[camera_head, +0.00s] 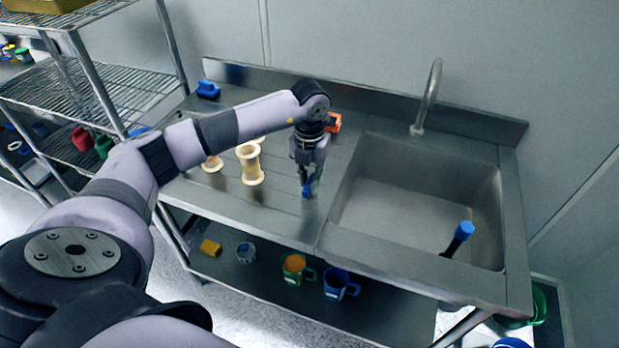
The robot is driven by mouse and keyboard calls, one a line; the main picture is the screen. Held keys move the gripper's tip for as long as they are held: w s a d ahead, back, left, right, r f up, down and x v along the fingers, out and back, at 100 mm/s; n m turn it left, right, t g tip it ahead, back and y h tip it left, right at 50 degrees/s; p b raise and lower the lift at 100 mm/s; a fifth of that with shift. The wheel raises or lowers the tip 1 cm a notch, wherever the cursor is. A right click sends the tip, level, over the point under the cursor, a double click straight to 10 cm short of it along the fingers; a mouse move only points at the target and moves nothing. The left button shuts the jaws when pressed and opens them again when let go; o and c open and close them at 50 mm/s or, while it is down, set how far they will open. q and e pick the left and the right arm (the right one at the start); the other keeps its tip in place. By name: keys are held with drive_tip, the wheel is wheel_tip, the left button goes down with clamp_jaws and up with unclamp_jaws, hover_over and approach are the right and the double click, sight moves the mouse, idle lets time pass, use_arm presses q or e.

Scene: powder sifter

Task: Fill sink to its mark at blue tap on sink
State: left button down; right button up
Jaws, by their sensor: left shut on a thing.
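The metal sink (400,205) is set into the right part of the steel counter, with a tall grey spout (433,95) behind it. I see no water in its basin. My left gripper (306,180) points down over the counter just left of the sink. It is shut on a small blue piece (307,191); its fingers hide part of it, and I cannot tell whether this is the blue tap. A blue-topped black stick-like thing (464,231) shows by the sink's front right edge. No fill mark can be made out. My right gripper is not in view.
Pale spool-shaped sieves (250,165) stand left of my gripper, and an orange-red thing (333,122) is behind it. A blue object (208,89) lies at the back left. An orange-filled green mug (297,268) and a blue mug (339,283) stand on the lower shelf.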

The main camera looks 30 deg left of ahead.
use_arm(q)
drive_tip(key=m+b, duration=0.3)
drive_tip(key=m, duration=0.1)
drive_tip(key=shift+f+b, duration=0.15)
drive_tip(key=shift+b, duration=0.25)
drive_tip(key=m+b, duration=0.4)
drive_tip(key=m, duration=0.2)
drive_tip(key=shift+m, duration=0.3)
drive_tip(key=m+b, duration=0.1)
drive_tip(key=m, duration=0.2)
drive_tip(key=shift+b, duration=0.35)
drive_tip(key=shift+r+m+b, duration=0.2)
drive_tip(key=shift+m+b, duration=0.2)
drive_tip(key=shift+m, duration=0.7)
